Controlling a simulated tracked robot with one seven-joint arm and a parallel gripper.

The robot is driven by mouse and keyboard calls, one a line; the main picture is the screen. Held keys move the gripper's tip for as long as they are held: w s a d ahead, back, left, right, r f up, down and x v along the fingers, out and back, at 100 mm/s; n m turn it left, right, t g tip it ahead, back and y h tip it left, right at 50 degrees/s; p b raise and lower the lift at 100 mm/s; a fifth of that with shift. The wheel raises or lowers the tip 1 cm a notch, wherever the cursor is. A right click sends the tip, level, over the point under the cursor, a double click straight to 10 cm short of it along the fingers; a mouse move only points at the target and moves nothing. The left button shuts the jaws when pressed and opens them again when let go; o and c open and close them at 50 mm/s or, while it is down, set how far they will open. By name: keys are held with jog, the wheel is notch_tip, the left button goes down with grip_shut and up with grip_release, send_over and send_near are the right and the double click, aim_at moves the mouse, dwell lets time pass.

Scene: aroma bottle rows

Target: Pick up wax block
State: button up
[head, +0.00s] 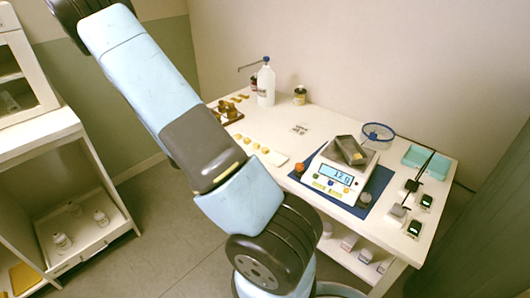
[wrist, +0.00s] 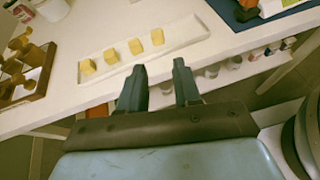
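Several small yellow wax blocks (wrist: 135,46) stand in a slanting row on a long white tray (wrist: 185,35) in the wrist view. The blocks also show small in the head view (head: 256,146), near the table's front left edge. My gripper (wrist: 158,68) is open, with its two dark fingers apart and nothing between them. In the wrist view its fingertips appear just below the tray, near the table edge, and apart from the blocks. The gripper cannot be made out in the head view, where my arm crosses the left side.
A wooden rack (wrist: 22,70) stands left of the tray. A digital scale (head: 335,175) with a dark tray on top stands on a blue mat (head: 368,205) to the right. A white bottle (head: 266,85) is at the back. Small bottles stand on the shelf below the table.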

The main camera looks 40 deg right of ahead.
aim_at(263, 150)
jog(key=shift+n, duration=0.3)
jog(key=x, duration=1.4)
jog(key=shift+w+d+f, duration=0.2)
jog(key=shift+w+d, duration=0.05)
grip_shut()
